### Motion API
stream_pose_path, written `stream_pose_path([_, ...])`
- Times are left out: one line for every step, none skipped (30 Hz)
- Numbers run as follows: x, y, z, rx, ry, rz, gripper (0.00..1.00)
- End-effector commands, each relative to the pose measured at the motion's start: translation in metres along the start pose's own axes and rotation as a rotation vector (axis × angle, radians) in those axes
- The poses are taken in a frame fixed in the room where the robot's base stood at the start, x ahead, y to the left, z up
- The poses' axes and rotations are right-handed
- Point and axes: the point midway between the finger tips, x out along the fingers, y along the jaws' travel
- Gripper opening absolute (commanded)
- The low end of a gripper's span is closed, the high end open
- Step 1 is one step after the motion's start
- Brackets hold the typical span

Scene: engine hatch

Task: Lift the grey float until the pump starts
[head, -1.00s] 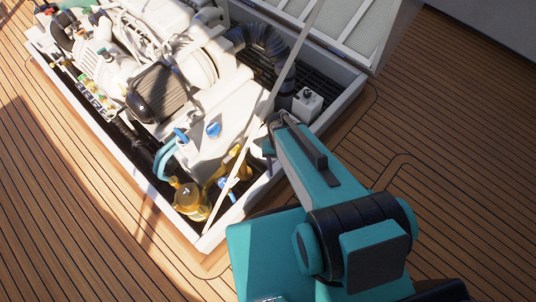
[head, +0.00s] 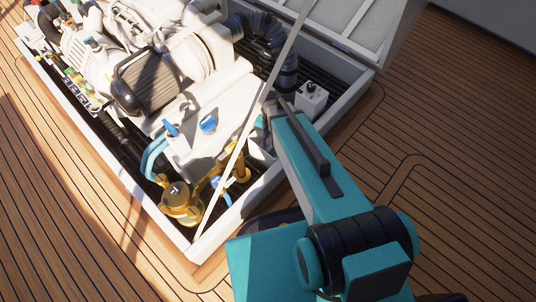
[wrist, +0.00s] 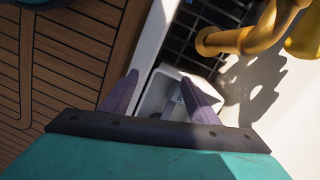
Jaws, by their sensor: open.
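In the wrist view my gripper (wrist: 160,86) is open, its two dark purple-grey fingers apart. Beyond and between the fingers is a pale, box-like part (wrist: 156,92) beside the hatch's white wall. A small grey piece (wrist: 173,94) shows on it, close to the right finger. It may be the grey float, but shadow and the finger partly hide it, and I cannot tell whether a finger touches it. In the head view my own arm hides the gripper, and I cannot make out the float or the pump's state.
A brass pipe (wrist: 235,40) runs close beyond the right finger. In the head view, brass fittings (head: 181,202) and a thin pale stay (head: 235,155) stand left of my arm. A white box with a black knob (head: 311,100) is at the hatch's right side. Teak deck (head: 460,140) is clear.

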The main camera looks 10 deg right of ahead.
Motion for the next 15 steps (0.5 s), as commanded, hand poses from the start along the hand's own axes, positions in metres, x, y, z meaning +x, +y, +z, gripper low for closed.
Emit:
stream_pose_path([0.009, -0.006, -0.007, 0.020, 0.008, -0.007, 0.55])
stream_pose_path([0.010, -0.009, -0.010, 0.031, 0.012, -0.011, 0.55])
stream_pose_path([0.011, -0.012, -0.014, 0.048, 0.018, -0.017, 0.55])
stream_pose_path([0.012, -0.015, -0.017, 0.060, 0.023, -0.021, 0.55])
stream_pose_path([0.013, -0.017, -0.020, 0.072, 0.027, -0.025, 0.55])
stream_pose_path([0.014, -0.021, -0.024, 0.088, 0.032, -0.030, 0.55])
stream_pose_path([0.015, -0.023, -0.027, 0.100, 0.036, -0.035, 0.55])
stream_pose_path([0.016, -0.026, -0.030, 0.112, 0.040, -0.039, 0.55])
stream_pose_path([0.017, -0.029, -0.034, 0.128, 0.045, -0.045, 0.55])
stream_pose_path([0.018, -0.032, -0.036, 0.140, 0.049, -0.049, 0.55])
stream_pose_path([0.019, -0.034, -0.039, 0.152, 0.053, -0.053, 0.55])
stream_pose_path([0.019, -0.037, -0.043, 0.168, 0.058, -0.059, 0.55])
stream_pose_path([0.019, -0.040, -0.046, 0.180, 0.061, -0.064, 0.55])
stream_pose_path([0.020, -0.042, -0.048, 0.190, 0.065, -0.068, 0.55])
stream_pose_path([0.020, -0.044, -0.051, 0.205, 0.068, -0.073, 0.55])
